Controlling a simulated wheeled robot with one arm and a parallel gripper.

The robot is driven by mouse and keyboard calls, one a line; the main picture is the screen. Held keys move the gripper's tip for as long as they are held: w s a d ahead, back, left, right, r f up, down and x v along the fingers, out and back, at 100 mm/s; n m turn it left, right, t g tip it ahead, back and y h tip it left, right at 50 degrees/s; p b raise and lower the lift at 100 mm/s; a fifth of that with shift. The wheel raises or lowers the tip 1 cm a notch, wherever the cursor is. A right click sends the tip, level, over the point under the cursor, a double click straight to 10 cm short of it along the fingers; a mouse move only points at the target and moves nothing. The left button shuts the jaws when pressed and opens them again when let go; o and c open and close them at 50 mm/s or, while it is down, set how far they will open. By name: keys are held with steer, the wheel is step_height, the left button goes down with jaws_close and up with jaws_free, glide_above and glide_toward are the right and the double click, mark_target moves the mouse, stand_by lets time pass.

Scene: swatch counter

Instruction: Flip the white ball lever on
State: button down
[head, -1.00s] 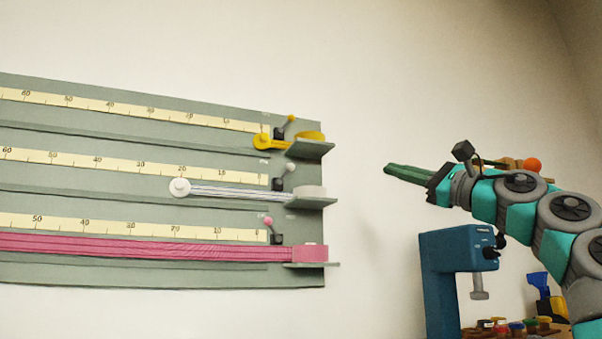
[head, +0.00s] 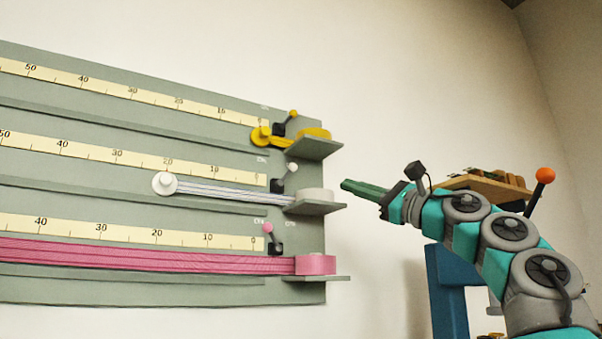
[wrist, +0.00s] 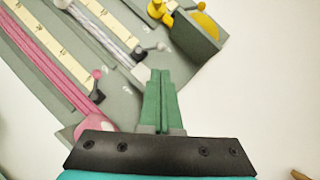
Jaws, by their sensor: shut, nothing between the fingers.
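In the wrist view the white ball lever (wrist: 151,51) is just above and left of my fingertips. My gripper (head: 345,185), with green fingers, is shut and empty, to the right of the lever and apart from it in the head view. It also shows shut in the wrist view (wrist: 160,73). The white ribbon (head: 230,192) runs from a round white end piece to a white roll on a small shelf.
A yellow ball lever (head: 287,122) is above and a pink ball lever (head: 271,236) below. Small grey shelves (head: 316,208) jut out at the board's right edge. A blue stand (head: 446,295) and a wooden shelf (head: 485,185) are behind my arm.

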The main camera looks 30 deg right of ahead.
steer(key=p, duration=0.9)
glide_toward(295, 167)
steer(key=x, duration=0.5)
steer(key=shift+r, duration=0.15)
steer(key=shift+p+x, duration=0.35)
steer(key=shift+x, duration=0.5)
steer(key=shift+w+a+n, duration=0.1)
steer(key=shift+w+n, duration=0.05)
steer(key=shift+n, duration=0.15)
